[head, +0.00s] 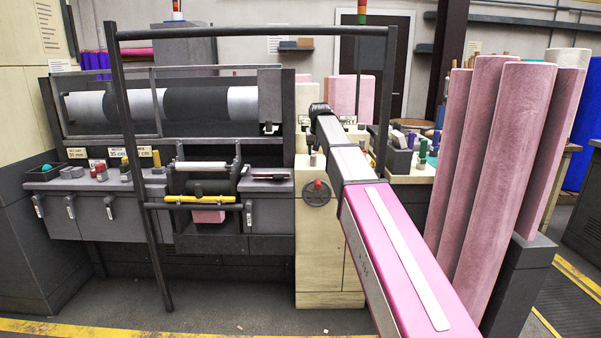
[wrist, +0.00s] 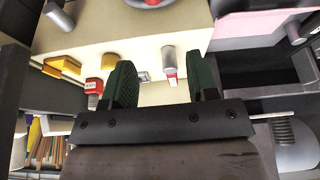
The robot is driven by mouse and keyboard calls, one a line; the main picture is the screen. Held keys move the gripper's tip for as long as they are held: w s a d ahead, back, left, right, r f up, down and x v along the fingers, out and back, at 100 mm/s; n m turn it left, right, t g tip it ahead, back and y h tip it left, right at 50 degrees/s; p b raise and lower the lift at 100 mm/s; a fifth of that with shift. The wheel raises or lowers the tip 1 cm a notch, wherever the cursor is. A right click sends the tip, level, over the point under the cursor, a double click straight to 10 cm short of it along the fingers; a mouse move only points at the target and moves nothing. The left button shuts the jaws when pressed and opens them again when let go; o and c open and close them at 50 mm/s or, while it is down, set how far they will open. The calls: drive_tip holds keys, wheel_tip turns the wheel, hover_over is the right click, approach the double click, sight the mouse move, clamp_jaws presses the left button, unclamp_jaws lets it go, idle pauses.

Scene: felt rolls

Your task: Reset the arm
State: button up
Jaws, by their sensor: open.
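My arm (head: 372,212), pink and grey, reaches from the lower right of the head view up and away towards the machine. Its dark far end (head: 319,110) is over the cream cabinet, and the fingers cannot be made out there. In the wrist view my gripper (wrist: 162,82) is open, its two green-padded fingers well apart. No object is held between them. A cream panel (wrist: 140,50) lies beyond the fingers. A grey knob with a red tip (wrist: 169,62) shows between the fingertips, and a red labelled part (wrist: 94,87) is beside the left finger.
A dark machine with a white-and-black roller (head: 160,105) and a tubular frame (head: 122,130) stands left of the arm. Tall pink felt rolls (head: 510,150) stand close on the right. A cream cabinet with a handwheel (head: 317,192) is below the arm's end.

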drive_tip(key=s+d+f+g, duration=0.1)
drive_tip(key=s+d+f, duration=0.1)
drive_tip(key=s+f, duration=0.35)
drive_tip(key=s+d+f, duration=0.2)
drive_tip(key=f, duration=0.7)
drive_tip(key=s+d+f+g, duration=0.1)
drive_tip(key=s+d+f, duration=0.3)
drive_tip(key=s+f, duration=0.9)
drive_tip(key=s+d+f+g, duration=0.2)
drive_tip(key=s+d+f, duration=0.2)
drive_tip(key=s+f, duration=0.9)
drive_tip(key=s, duration=0.4)
drive_tip(key=shift+m, duration=0.3)
